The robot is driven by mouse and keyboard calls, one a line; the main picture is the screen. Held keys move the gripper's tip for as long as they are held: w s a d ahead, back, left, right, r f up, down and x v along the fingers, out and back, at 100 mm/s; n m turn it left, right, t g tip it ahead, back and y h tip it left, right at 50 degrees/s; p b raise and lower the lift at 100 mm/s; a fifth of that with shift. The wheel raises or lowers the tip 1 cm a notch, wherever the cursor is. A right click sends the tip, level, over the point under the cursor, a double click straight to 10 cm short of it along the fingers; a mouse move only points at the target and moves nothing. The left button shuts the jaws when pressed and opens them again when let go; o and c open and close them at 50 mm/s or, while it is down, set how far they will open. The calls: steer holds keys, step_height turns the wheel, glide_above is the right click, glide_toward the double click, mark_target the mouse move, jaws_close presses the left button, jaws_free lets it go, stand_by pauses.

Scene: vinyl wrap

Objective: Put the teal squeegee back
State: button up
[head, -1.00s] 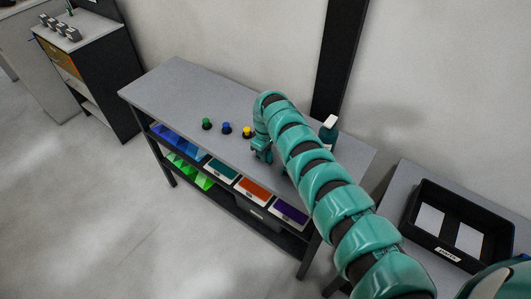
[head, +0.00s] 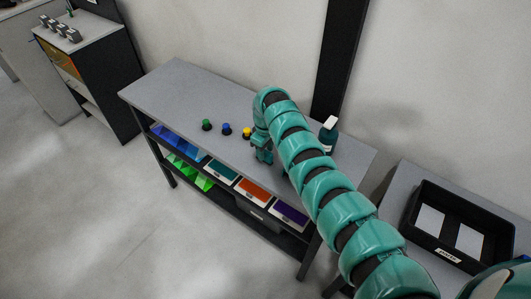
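My teal segmented arm reaches over the grey workbench (head: 180,85), and my gripper (head: 264,156) hangs near the bench's front edge, just above the teal and orange panels. Its fingers are small and teal, and I cannot tell whether they are open or shut, or whether they hold anything. I cannot make out a teal squeegee; it may be hidden by the arm or blend with the gripper. Below the bench top, a shelf holds a teal panel (head: 221,171), an orange panel (head: 253,190) and a purple panel (head: 289,213) side by side.
A green knob (head: 207,125), a blue knob (head: 226,129) and a yellow knob (head: 247,133) stand left of my gripper. A black tray (head: 417,211) is at right. The bench's left part is clear.

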mark_target(266, 151)
step_height(266, 151, up, 10)
steer(key=b, duration=0.3)
steer(key=shift+f, duration=0.25)
